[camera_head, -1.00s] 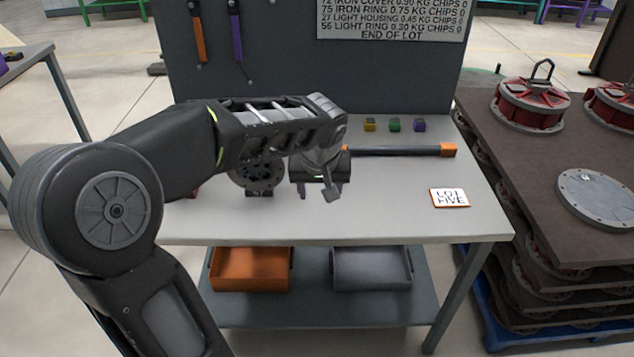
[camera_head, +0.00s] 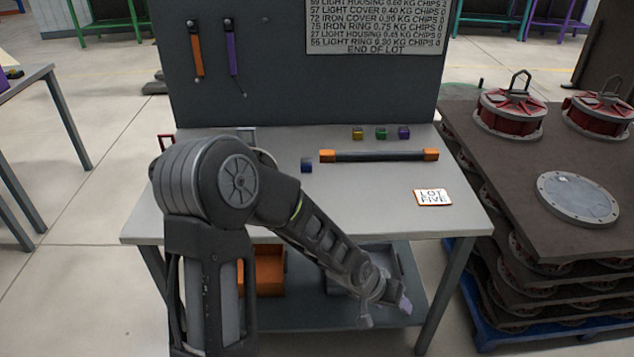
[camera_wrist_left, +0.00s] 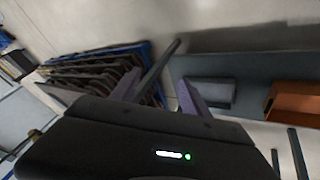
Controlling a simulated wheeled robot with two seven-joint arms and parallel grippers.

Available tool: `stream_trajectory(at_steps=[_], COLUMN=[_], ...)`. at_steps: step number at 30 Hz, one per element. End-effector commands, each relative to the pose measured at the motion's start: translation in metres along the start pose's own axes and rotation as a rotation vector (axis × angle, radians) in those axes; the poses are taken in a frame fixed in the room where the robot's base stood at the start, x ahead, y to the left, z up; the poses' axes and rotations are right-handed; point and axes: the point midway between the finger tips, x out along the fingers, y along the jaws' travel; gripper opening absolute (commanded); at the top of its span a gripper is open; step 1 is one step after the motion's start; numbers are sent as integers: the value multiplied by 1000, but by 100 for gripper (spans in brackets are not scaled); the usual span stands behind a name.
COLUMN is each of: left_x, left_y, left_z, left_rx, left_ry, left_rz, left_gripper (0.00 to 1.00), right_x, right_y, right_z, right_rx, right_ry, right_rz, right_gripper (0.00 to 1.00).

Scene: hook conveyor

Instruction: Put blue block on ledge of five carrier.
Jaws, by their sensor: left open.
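The blue block (camera_head: 307,165) stands on the grey tabletop (camera_head: 360,215), just left of a dark bar with orange ends. My left gripper (camera_head: 388,310) is in front of the table, below the tabletop's front edge and well away from the block. It is open and empty, and its two purple-grey fingers also show in the left wrist view (camera_wrist_left: 160,92). No conveyor carrier or ledge marked five can be made out in these views. My right gripper is not in view.
Yellow (camera_head: 358,133), green (camera_head: 381,133) and purple (camera_head: 404,133) blocks stand at the table's back. The orange-ended bar (camera_head: 378,155) and a LOT FIVE card (camera_head: 433,197) lie on top. Bins (camera_head: 268,270) sit on the lower shelf. A loaded pallet stack (camera_head: 530,220) stands right.

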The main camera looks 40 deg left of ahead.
Motion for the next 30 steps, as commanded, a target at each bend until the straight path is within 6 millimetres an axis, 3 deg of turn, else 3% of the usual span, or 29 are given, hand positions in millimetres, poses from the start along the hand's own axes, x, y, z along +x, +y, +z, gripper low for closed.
stream_trajectory(at_steps=[1,3,6,9,12,16,23,30], left_x=[22,47,72,81,81,80,80,80], left_y=[7,14,21,23,24,24,24,24], left_z=[35,84,163,228,270,292,294,293], left_rx=[0,-2,-7,-8,-9,-8,-9,-9], left_ry=[-47,-104,-210,-308,-380,-422,-424,-423], left_rz=[19,36,41,36,30,27,27,27], left_gripper=[54,54,54,54,54,54,54,36], right_x=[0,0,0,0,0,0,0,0], right_y=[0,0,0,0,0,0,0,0], right_z=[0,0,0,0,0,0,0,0], right_rx=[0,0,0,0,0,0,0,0], right_ry=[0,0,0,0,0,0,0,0], right_rz=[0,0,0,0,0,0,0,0], right_gripper=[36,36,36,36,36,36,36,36])
